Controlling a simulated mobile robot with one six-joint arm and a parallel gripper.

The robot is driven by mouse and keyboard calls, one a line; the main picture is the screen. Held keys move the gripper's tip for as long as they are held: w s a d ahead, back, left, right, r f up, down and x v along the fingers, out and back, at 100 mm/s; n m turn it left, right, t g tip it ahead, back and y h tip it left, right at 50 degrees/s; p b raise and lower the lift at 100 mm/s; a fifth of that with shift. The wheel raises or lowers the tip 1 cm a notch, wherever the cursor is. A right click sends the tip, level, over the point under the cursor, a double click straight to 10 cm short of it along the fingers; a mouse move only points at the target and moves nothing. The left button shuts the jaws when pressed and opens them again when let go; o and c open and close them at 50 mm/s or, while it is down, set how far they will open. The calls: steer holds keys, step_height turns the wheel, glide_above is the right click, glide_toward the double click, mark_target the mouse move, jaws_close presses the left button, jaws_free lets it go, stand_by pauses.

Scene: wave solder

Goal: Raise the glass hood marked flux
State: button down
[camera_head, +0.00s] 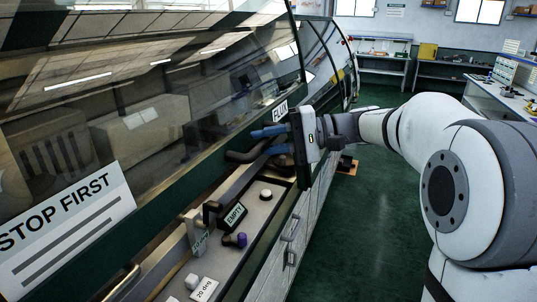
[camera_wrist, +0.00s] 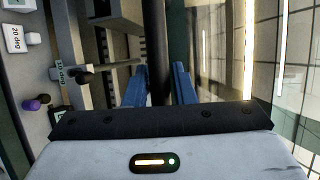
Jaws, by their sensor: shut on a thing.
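The glass hood (camera_head: 130,100) is a large reflective pane with a dark green lower rail, filling the left of the head view. A white label reading FLUX (camera_head: 279,110) sits near its right end, beside my gripper. A dark handle bar (camera_head: 240,156) stands out from the rail. My gripper (camera_head: 262,132) has its blue fingers at this handle. In the wrist view the dark bar (camera_wrist: 158,40) runs between the two blue fingers of my gripper (camera_wrist: 160,72), which is shut on it. The hood's lower edge appears down close to the machine ledge; part of the handle is hidden by my gripper.
A STOP FIRST sign (camera_head: 70,225) is on the glass. Green floor (camera_head: 345,240) is open to the right; benches stand behind.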

steer(key=shift+r, duration=0.5)
steer(key=c, duration=1.2)
jaws_free()
steer(key=shift+f, duration=0.1)
steer(key=d+r+b, duration=0.1)
steer(key=d, duration=0.6)
steer(key=shift+w+d+r, duration=0.2)
steer(key=shift+d, duration=0.1)
